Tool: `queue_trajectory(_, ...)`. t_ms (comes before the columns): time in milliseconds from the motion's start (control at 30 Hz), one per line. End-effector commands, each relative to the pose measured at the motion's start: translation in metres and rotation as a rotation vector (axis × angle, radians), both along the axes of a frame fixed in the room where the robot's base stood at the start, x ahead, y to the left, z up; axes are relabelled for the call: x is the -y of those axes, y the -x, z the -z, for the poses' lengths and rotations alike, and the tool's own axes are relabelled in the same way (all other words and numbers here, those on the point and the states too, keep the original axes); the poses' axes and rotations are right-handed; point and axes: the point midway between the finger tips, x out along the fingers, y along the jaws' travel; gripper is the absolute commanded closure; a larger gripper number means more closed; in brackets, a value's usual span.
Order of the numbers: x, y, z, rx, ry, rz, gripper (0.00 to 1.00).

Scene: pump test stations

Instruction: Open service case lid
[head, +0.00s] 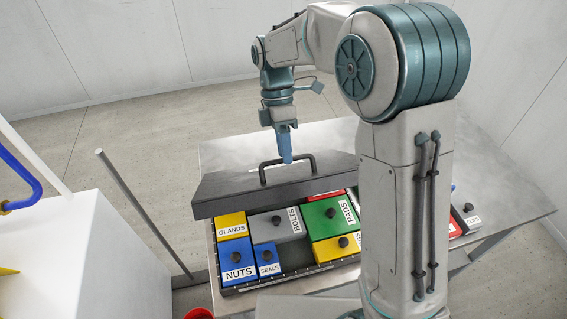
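The service case (287,283) stands on a metal table. Its dark grey lid (232,184) lies over the back part of the case, with the front compartments uncovered below its near edge. Whether the lid is tilted up or slid back is hard to tell. A black bar handle (305,157) stands on the lid. My gripper (286,160) points down with its blue fingertips at the handle's bar. The fingers look like one narrow shape from this side, so their gap and any contact with the bar are unclear. My arm hides the right part of the lid and case.
Knobbed, labelled boxes fill the case, including NUTS (237,259), SEALS (267,255), GLANDS (231,222), BOLTS (272,226) and PADS (326,220). The metal table (500,200) is bare at the back right. A grey pole (140,209) and white block (75,235) stand left.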

Motion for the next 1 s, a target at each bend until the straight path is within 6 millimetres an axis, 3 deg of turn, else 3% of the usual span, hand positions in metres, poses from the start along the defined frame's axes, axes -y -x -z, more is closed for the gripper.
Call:
queue_trajectory(467,0.001,-0.003,0.001,0.001,-0.001,-0.001,0.67)
queue_trajectory(1000,-0.008,-0.029,-0.024,-0.001,0.000,-0.001,0.67)
